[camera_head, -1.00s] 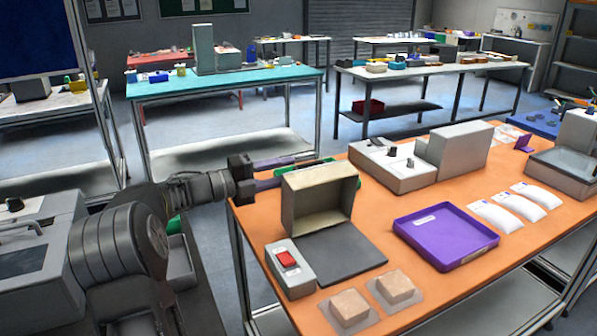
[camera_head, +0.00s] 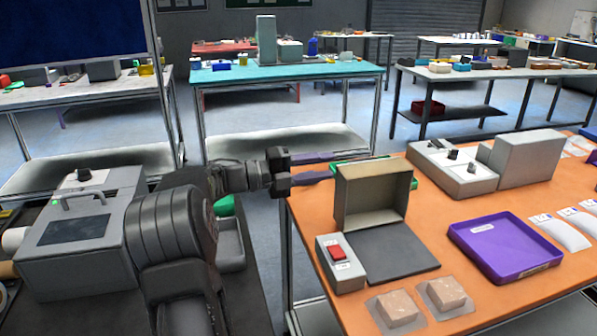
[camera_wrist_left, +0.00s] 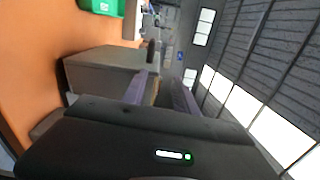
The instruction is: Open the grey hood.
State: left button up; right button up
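The grey hood (camera_head: 375,195), a box shape with a tan inside, stands raised at the back of a dark flat plate (camera_head: 390,252), its open side facing front. A grey block with a red button (camera_head: 337,252) is beside the plate. My left gripper (camera_head: 335,166) is at the hood's left rear edge, its two purple fingers apart and pointing right. Whether they touch the hood cannot be told. In the left wrist view the fingers (camera_wrist_left: 158,90) show a gap, beside a grey box face (camera_wrist_left: 100,75) that appears to be the hood. My right gripper is not in view.
The orange table (camera_head: 430,215) also holds a purple tray (camera_head: 505,250), two tan blocks on pads (camera_head: 398,305), white packets (camera_head: 565,232) and a grey machine with knobs (camera_head: 455,168). A green tray (camera_head: 345,184) lies behind the hood. A grey box with a handle (camera_head: 80,240) stands at left.

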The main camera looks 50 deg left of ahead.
pick_arm(q)
jog(key=p+v, duration=0.2)
jog(key=v, duration=0.4)
jog(key=shift+p, duration=0.3)
dwell(0.3)
dwell(1.0)
